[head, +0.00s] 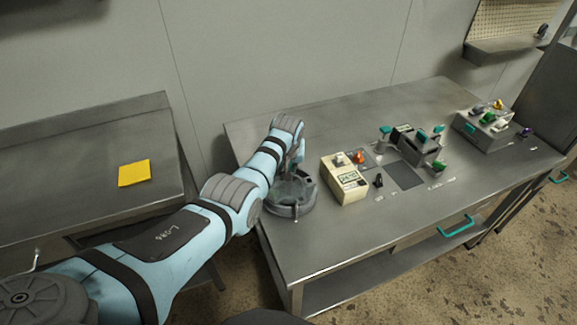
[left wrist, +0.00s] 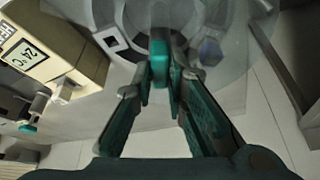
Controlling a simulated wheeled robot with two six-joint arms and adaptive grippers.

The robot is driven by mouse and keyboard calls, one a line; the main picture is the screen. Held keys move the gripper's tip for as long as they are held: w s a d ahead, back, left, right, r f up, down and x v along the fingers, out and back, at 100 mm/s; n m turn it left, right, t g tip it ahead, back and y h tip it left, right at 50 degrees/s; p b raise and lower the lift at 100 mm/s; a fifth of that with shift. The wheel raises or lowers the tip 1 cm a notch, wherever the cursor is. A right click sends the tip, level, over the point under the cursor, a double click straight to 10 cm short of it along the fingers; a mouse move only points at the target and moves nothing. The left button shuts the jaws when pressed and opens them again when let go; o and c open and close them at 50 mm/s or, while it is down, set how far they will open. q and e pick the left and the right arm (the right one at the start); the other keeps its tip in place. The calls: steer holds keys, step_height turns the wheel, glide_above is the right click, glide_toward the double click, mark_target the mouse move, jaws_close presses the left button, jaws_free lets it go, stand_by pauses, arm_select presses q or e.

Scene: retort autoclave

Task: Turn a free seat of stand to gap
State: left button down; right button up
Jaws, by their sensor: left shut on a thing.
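The stand (head: 290,207) is a round grey turntable-like piece at the left front of the steel table. My left gripper (head: 297,160) reaches down over it from above. In the left wrist view the stand (left wrist: 215,75) lies below the fingers as a pale, partly see-through disc with dark square seats (left wrist: 113,42) around it. My left gripper (left wrist: 166,80) is shut on an upright teal and grey handle (left wrist: 160,45) at the stand. The fingers and arm hide part of the stand, so I cannot tell which seats are free. My right gripper is not in view.
A cream box with a display (head: 345,180) stands just right of the stand, close to my gripper. A grey fixture with teal handles (head: 412,143) and a rack of coloured parts (head: 486,126) are farther right. A yellow sheet (head: 134,173) lies on the left table.

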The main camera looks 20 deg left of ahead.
arm_select(q)
steer(key=shift+w+r+n, duration=0.1)
steer(key=shift+n, duration=0.7)
steer(key=c, duration=1.6)
jaws_free()
steer(key=shift+y, duration=0.3)
steer(key=v, duration=1.2)
